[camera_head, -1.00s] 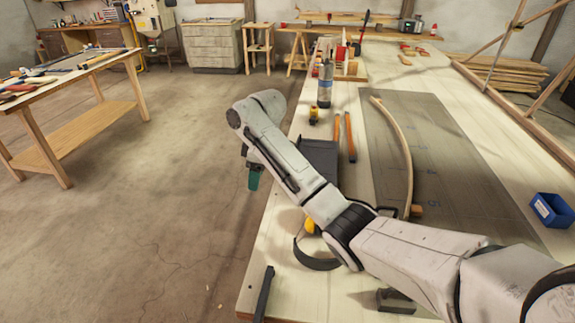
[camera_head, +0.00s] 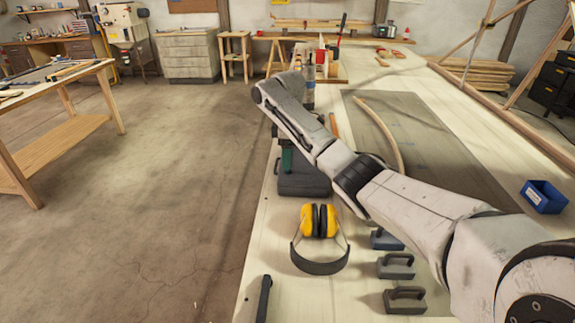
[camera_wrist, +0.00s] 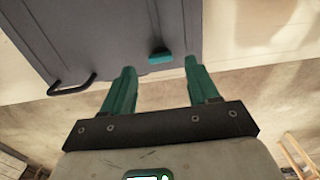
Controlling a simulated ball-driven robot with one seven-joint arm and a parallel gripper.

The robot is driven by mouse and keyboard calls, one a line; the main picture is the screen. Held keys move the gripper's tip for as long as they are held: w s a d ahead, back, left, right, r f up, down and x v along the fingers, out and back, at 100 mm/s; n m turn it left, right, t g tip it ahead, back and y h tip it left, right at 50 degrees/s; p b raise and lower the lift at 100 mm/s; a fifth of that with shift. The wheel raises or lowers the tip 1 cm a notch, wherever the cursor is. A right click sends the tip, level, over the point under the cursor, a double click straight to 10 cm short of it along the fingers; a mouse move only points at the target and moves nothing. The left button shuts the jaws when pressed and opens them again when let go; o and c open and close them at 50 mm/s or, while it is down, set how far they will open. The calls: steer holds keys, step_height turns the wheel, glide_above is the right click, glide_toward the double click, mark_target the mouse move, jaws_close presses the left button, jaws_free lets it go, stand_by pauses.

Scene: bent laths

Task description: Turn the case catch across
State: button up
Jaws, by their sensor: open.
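The case (camera_head: 303,185) is a dark grey flat box lying near the left edge of the workbench, partly hidden by my arm in the head view. In the wrist view the case (camera_wrist: 110,30) fills the upper left, with a black handle (camera_wrist: 72,86) on its edge. A small teal catch (camera_wrist: 160,56) sits at the same edge, right of the handle. My gripper (camera_wrist: 160,80) has green fingers, open and empty. The catch appears between the fingertips, slightly beyond them, and no contact shows. In the head view the gripper (camera_head: 287,161) is at the case's left side.
Yellow earmuffs (camera_head: 318,222) lie in front of the case. Several grey blocks with handles (camera_head: 396,266) stand at the right of them. A bent lath (camera_head: 385,130) lies on a dark board (camera_head: 440,150). A blue bin (camera_head: 543,196) is at right.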

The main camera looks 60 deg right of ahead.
steer(key=shift+f, duration=1.65)
steer(key=c, duration=1.1)
steer(key=shift+o, duration=0.2)
